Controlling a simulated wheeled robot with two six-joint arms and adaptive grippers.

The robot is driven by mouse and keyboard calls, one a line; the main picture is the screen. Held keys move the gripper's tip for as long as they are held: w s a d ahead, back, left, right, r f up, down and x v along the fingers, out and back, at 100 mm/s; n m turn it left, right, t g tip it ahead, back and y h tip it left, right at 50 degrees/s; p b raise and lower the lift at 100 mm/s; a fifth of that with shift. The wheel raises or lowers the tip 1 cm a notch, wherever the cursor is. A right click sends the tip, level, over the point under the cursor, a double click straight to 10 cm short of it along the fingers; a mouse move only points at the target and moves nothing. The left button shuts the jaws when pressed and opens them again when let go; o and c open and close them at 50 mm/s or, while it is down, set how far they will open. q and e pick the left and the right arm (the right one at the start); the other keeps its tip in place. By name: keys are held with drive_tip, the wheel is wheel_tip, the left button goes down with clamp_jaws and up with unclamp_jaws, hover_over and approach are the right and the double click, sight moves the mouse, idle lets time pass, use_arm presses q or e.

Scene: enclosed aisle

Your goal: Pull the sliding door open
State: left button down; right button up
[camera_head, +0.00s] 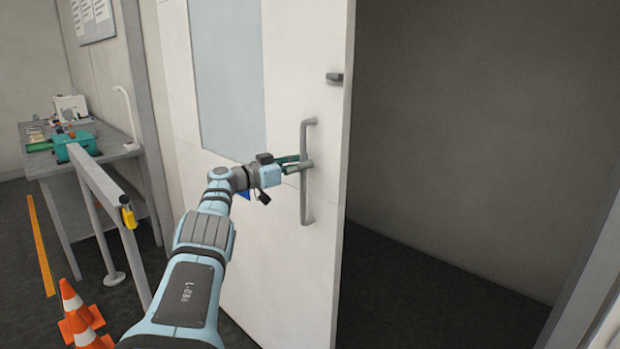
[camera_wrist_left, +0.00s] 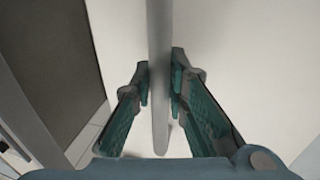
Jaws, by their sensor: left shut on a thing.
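The white sliding door (camera_head: 280,240) has a grey-blue window panel and stands in the middle of the head view, with a wide dark opening (camera_head: 470,150) to its right. A grey vertical bar handle (camera_head: 306,200) is fixed near the door's right edge. My left gripper (camera_head: 303,163) is shut on the handle, around the upper middle of the bar. In the left wrist view the handle (camera_wrist_left: 160,60) runs upright between the two green fingers (camera_wrist_left: 160,88). My right gripper is not in view.
A small dark latch piece (camera_head: 334,77) sits on the door's edge above the handle. A grey railing (camera_head: 105,190), orange cones (camera_head: 80,315) and a workbench (camera_head: 85,155) with a teal box (camera_head: 76,146) stand at the left. The floor in the opening is clear.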

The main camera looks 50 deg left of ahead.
use_arm(q)
drive_tip(key=shift+a+r, duration=0.1)
drive_tip(key=shift+a, duration=0.1)
drive_tip(key=c, duration=1.7)
unclamp_jaws()
drive_tip(key=shift+o, duration=0.7)
drive_tip(key=shift+a, duration=0.1)
drive_tip(key=shift+s, duration=0.1)
